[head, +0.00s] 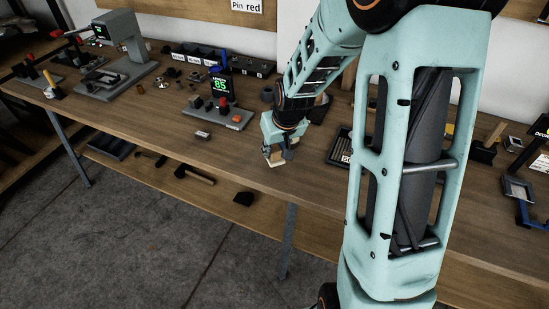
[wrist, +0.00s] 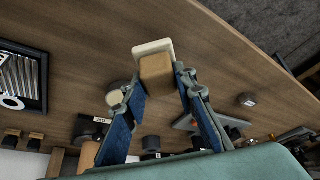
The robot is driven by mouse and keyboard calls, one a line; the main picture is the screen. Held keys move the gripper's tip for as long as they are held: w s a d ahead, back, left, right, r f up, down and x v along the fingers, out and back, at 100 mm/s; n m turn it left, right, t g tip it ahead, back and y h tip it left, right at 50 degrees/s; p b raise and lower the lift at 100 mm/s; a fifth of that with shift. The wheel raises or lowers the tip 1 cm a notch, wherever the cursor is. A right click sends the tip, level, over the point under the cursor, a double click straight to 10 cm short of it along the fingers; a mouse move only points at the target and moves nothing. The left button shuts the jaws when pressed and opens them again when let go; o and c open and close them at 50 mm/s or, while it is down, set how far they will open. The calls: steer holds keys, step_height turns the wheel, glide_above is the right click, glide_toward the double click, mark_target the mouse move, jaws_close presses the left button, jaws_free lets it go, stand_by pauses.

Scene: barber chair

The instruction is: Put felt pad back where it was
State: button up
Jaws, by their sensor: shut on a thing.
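My gripper (head: 277,157) is over the bench, near its front edge, in the head view. In the wrist view, my gripper (wrist: 160,82) is shut on a tan block with a cream slab at its far end, which looks like the felt pad (wrist: 157,70). The tan block sits between the fingertips, and the cream part sticks out beyond them. In the head view the felt pad (head: 275,161) is small and partly hidden by the fingers. I cannot tell whether it touches the bench top.
The wooden bench (head: 170,125) holds a device with a green "85" display (head: 220,86) and a small block (head: 202,135) to the left. A dark tray (head: 339,148) lies to the right. Bare wood shows around my gripper. Tools lie on the lower shelf.

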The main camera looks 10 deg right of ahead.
mark_target(275, 155)
steer(key=shift+w+d+f, duration=0.15)
steer(key=shift+w+f, duration=0.1)
steer(key=shift+f, duration=0.2)
steer(key=shift+w+f+b, duration=0.1)
steer(key=shift+f+b, duration=1.25)
steer(key=shift+f, duration=0.15)
steer(key=shift+f, duration=0.25)
steer(key=o, duration=1.1)
steer(key=shift+r, duration=0.1)
steer(key=shift+r, duration=0.1)
steer(key=shift+r, duration=0.2)
steer(key=p+v, duration=0.1)
steer(key=v, duration=1)
steer(key=shift+r+p, duration=0.3)
steer(key=shift+r, duration=0.05)
